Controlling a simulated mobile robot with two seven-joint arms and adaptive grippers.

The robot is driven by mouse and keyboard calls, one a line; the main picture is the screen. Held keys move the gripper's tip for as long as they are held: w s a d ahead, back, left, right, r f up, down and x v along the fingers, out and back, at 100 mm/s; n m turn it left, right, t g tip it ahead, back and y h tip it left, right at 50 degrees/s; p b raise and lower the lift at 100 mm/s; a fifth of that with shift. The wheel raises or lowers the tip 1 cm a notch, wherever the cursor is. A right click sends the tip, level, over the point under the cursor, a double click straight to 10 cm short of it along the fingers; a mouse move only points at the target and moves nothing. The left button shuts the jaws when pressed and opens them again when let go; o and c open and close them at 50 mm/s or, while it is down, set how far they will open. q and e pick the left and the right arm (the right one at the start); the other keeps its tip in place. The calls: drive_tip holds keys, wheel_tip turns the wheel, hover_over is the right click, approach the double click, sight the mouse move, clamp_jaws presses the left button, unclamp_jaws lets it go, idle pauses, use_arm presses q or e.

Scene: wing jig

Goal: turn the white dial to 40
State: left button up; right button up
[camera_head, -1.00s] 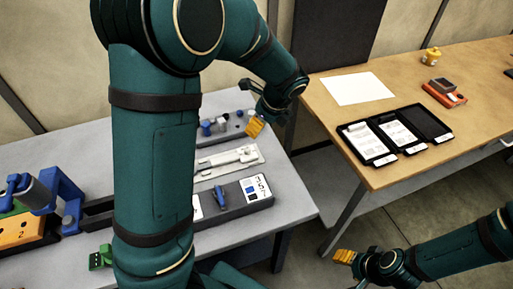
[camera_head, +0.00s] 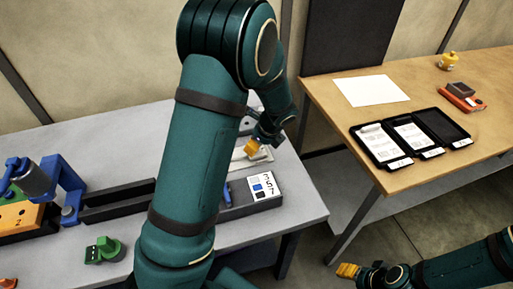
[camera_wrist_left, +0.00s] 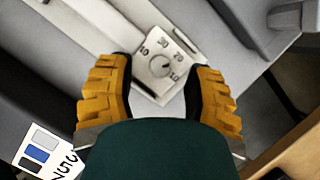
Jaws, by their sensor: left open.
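The white dial (camera_wrist_left: 160,67) is a small round knob on a pale plate (camera_wrist_left: 143,40) with several numbers around it. I cannot read its setting surely. My left gripper (camera_wrist_left: 158,75) is open, with one yellow finger on each side of the dial in the left wrist view; I cannot tell whether they touch it. In the head view my left gripper (camera_head: 254,147) is over the far end of the pale fixture (camera_head: 240,164), and the dial is not clearly visible there. My right gripper (camera_head: 348,271) is low at the right, away from the table, its opening unclear.
A dark block with a blue lever and a number card (camera_head: 264,186) lies in front of the pale fixture. A green part (camera_head: 104,250) and a blue clamp (camera_head: 66,186) are on the left. A wooden table with a black folding case (camera_head: 412,136) stands at the right.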

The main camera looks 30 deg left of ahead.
use_arm(q)
drive_tip(key=shift+x, duration=0.9)
clamp_jaws()
